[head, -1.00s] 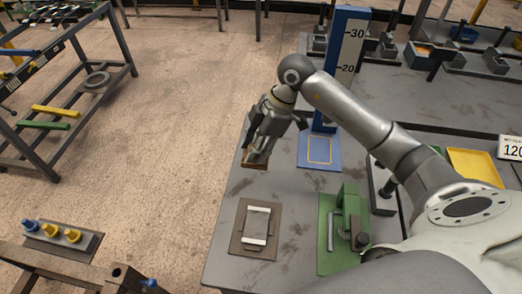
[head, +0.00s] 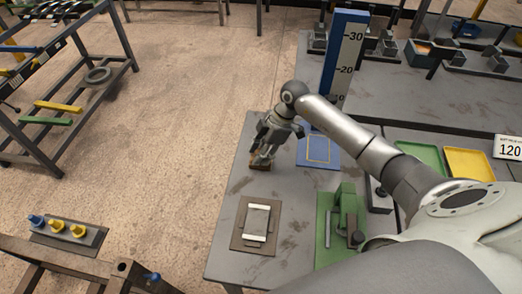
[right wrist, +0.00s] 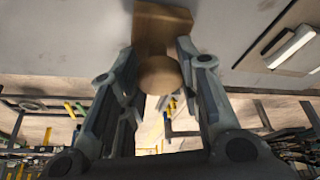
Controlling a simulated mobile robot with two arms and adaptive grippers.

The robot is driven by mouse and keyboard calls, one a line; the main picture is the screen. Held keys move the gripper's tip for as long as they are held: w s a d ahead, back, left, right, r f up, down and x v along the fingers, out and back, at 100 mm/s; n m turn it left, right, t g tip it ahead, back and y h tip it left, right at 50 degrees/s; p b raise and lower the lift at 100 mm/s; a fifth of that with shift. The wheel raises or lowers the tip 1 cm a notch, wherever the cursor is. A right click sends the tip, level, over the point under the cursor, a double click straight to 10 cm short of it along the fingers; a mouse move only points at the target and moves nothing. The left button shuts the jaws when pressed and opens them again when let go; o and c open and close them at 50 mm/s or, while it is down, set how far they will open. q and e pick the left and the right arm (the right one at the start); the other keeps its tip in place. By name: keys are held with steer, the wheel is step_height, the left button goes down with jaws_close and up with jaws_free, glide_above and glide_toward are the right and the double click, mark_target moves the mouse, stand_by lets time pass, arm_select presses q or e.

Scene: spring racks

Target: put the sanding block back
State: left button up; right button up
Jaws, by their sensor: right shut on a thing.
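The sanding block, a brown block with a round knob, is in my right gripper. In the right wrist view the block (right wrist: 160,28) shows beyond the fingers, with its knob between them. In the head view my right gripper (head: 262,153) is shut on it, and the block (head: 260,165) is low over the table's far left corner. I cannot tell whether it touches the table. My left gripper is not in view.
A brown mat (head: 239,243) with a pale clamped sheet (head: 257,220) lies nearer on the grey table (head: 232,268). A green press (head: 347,215) stands right of it. A blue post (head: 343,55) with height marks rises behind a blue base (head: 312,158).

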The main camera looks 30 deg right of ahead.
steer(key=shift+f, duration=0.15)
steer(key=o, duration=1)
steer(key=shift+c, duration=0.2)
steer(key=b+v, duration=0.2)
steer(key=v, duration=1)
steer(key=shift+r, duration=0.2)
